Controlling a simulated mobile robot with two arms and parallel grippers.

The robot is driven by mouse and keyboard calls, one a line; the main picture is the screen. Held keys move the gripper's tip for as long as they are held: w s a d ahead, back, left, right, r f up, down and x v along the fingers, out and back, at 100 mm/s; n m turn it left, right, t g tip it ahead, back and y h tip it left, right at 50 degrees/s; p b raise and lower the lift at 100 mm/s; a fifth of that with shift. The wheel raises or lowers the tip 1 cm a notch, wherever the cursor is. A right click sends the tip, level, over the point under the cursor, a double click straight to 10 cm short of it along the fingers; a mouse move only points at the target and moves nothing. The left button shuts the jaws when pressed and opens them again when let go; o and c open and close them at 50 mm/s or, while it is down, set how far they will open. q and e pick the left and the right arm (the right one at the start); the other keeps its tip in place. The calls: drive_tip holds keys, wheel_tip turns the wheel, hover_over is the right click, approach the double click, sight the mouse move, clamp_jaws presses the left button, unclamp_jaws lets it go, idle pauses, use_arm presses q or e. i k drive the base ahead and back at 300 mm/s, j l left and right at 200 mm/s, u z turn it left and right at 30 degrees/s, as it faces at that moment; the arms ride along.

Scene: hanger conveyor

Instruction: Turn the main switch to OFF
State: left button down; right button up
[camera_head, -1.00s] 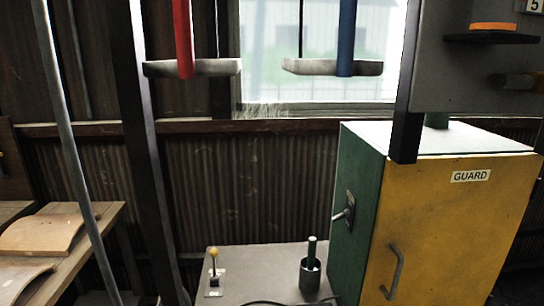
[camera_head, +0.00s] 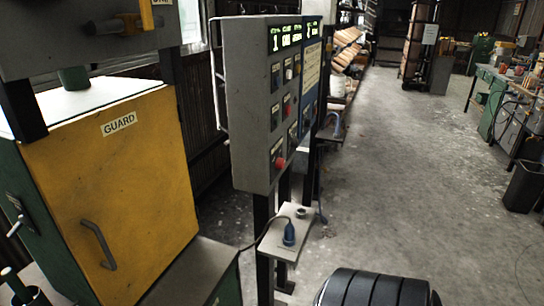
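I cannot read any label that marks the main switch. A lever switch (camera_head: 15,215) is on the green side of the guard cabinet at the left edge. A grey control panel (camera_head: 240,110) with lit green displays, several small switches and a red knob (camera_head: 280,163) stands upright in the middle. Its small labels are too blurred to read. Neither of my grippers is in view.
The yellow GUARD door (camera_head: 115,190) is shut, with a grey handle (camera_head: 98,245). Open concrete floor (camera_head: 410,150) lies right. A workbench (camera_head: 510,105) and black bin (camera_head: 525,185) stand at the far right.

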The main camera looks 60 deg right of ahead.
sight(280, 162)
drive_tip(key=z, duration=1.95)
